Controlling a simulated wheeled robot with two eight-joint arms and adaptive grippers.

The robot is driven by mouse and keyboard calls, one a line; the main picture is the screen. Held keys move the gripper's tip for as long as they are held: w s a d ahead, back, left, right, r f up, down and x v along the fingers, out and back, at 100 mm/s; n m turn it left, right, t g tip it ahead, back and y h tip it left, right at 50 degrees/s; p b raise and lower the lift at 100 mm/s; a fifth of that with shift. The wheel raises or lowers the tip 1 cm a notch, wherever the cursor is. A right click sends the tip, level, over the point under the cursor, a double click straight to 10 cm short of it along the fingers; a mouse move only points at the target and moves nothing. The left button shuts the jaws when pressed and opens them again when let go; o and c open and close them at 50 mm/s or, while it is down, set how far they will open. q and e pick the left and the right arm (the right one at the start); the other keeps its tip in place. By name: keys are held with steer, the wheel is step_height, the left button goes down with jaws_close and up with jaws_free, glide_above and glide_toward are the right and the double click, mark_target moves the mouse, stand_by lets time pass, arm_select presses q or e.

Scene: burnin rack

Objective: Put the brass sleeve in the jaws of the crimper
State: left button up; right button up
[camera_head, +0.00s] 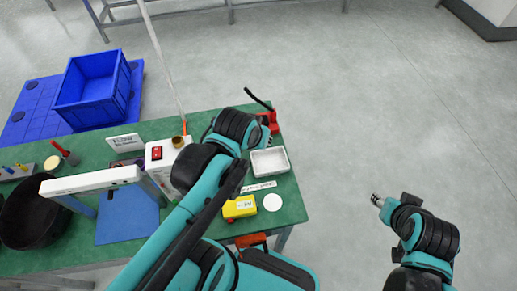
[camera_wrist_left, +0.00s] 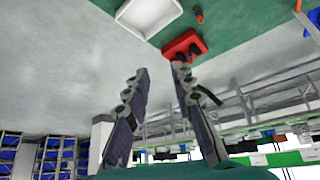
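The red crimper (camera_head: 268,119) stands at the green table's far right corner, its black handle (camera_head: 257,99) slanting up. In the left wrist view the crimper (camera_wrist_left: 186,45) lies just beyond my fingertips. My left gripper (camera_wrist_left: 158,70) has its fingers apart with nothing seen between them; in the head view my own wrist hides it. I cannot make out the brass sleeve for certain; a small brass-coloured round piece (camera_head: 178,141) shows on top of the white box. The crimper's jaws are too small to read. My right gripper (camera_head: 377,200) is off the table at right, its opening unclear.
A white tray (camera_head: 270,161), a yellow block (camera_head: 239,207) and a white disc (camera_head: 272,202) lie near the table's right end. A white box (camera_head: 158,158) with a red switch stands left of my arm. A blue crate (camera_head: 94,88) is beyond. Floor at right is clear.

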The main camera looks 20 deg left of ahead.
arm_select(q)
steer(key=s, duration=0.1)
steer(key=s+d+m, duration=0.1)
steer(key=s+f, duration=0.1)
steer(key=shift+s+d+t+h, duration=0.2)
steer(key=shift+t+h, duration=0.1)
steer(key=shift+t, duration=0.1)
